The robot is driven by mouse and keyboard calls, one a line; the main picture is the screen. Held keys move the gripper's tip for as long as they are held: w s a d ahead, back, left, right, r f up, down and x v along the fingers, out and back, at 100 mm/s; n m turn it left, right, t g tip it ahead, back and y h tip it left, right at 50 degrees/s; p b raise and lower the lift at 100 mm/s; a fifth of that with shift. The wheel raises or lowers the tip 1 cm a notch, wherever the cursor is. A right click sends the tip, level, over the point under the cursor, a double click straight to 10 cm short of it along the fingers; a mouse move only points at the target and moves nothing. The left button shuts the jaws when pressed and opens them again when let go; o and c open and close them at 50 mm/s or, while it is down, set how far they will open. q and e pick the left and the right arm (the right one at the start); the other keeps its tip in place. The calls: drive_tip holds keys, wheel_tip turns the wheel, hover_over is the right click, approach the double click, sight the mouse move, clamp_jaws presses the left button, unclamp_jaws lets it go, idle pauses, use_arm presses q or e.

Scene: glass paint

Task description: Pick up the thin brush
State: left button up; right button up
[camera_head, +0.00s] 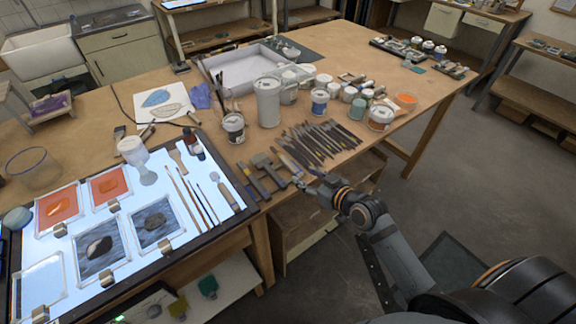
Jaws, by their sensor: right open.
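Several slim brushes lie side by side on the lit panel (70,190). One thin dark-handled brush (208,203) lies among them, with a paler thin brush (191,196) to its left. Many darker brushes and tools (318,142) lie in a row on the wooden table. My right gripper (299,180) is at the table's front edge, right of the lit panel and close to some flat metal tools. It is open, and I see nothing held in it. It is apart from the brushes on the panel. My left gripper is out of view.
Flat metal tools (265,172) lie between the panel and my right gripper. A tall grey canister (268,101), jars and paint pots stand behind the brush row. Framed glass pieces (102,245) cover the panel's left part. A white cup-shaped vessel (133,150) stands near its back edge.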

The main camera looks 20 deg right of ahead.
sight(294, 168)
drive_tip(key=w, duration=0.1)
drive_tip(key=w+f, duration=0.1)
drive_tip(key=shift+w+f, duration=0.2)
drive_tip(key=shift+w, duration=0.2)
drive_tip(key=shift+w+a+p, duration=0.4)
drive_tip(key=shift+w+p, duration=0.2)
drive_tip(key=shift+w, duration=0.05)
drive_tip(key=x, duration=0.3)
drive_tip(key=shift+w+f, duration=0.3)
drive_tip(key=shift+f, duration=0.1)
drive_tip(key=shift+s+r, duration=0.1)
drive_tip(key=shift+s, duration=0.05)
drive_tip(key=shift+c, duration=1.8)
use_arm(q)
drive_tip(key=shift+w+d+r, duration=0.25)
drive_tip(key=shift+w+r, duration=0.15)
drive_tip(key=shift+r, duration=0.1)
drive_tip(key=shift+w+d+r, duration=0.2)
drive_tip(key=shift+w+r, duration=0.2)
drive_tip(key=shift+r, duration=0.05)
use_arm(e)
clamp_jaws()
